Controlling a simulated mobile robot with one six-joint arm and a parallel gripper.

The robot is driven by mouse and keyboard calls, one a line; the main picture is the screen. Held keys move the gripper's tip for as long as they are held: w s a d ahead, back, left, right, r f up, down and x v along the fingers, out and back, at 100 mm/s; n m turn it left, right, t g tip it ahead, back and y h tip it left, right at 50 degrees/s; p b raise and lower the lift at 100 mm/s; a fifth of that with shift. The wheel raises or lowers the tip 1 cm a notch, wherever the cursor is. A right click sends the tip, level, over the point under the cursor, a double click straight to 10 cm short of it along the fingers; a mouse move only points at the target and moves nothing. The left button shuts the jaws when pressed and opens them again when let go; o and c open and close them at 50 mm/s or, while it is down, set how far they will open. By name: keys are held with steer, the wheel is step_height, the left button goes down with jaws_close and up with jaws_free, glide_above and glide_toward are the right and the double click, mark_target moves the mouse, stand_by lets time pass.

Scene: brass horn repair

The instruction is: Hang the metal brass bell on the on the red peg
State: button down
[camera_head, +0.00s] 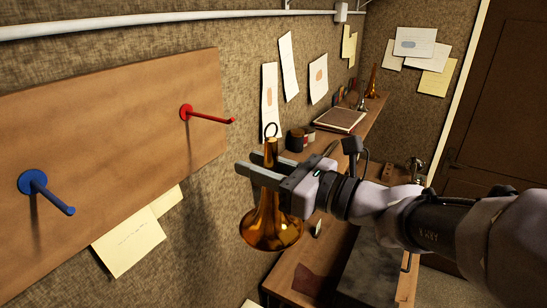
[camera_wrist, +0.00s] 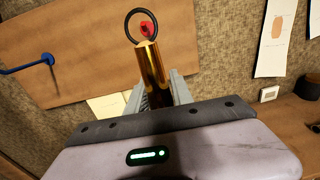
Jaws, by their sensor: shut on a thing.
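The brass bell (camera_head: 268,228) hangs upright in my gripper (camera_head: 262,175), flared end down, with a dark ring (camera_head: 271,130) on its top. My gripper is shut on its narrow neck. In the wrist view the neck (camera_wrist: 152,65) stands between the jaws (camera_wrist: 158,92), and the ring (camera_wrist: 141,25) shows above it. The red peg (camera_head: 208,117) sticks out from the wooden board, up and left of the bell in the head view. In the wrist view the red peg (camera_wrist: 147,28) appears behind the ring; whether they touch cannot be told, but the head view shows them apart.
A blue peg (camera_head: 48,193) is on the same wooden board (camera_head: 110,130), to the left. A workbench (camera_head: 295,270) below holds jars (camera_head: 296,139), a book (camera_head: 341,120) and another horn (camera_head: 373,82). Papers are pinned on the wall. The space between bell and board looks clear.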

steer(key=shift+s+f+x, duration=0.15)
steer(key=shift+x, duration=2.55)
steer(key=shift+s+f+x, duration=0.1)
steer(key=shift+x, duration=2.65)
steer(key=shift+a, duration=0.1)
steer(key=c, duration=1)
jaws_free()
steer(key=shift+c, duration=0.2)
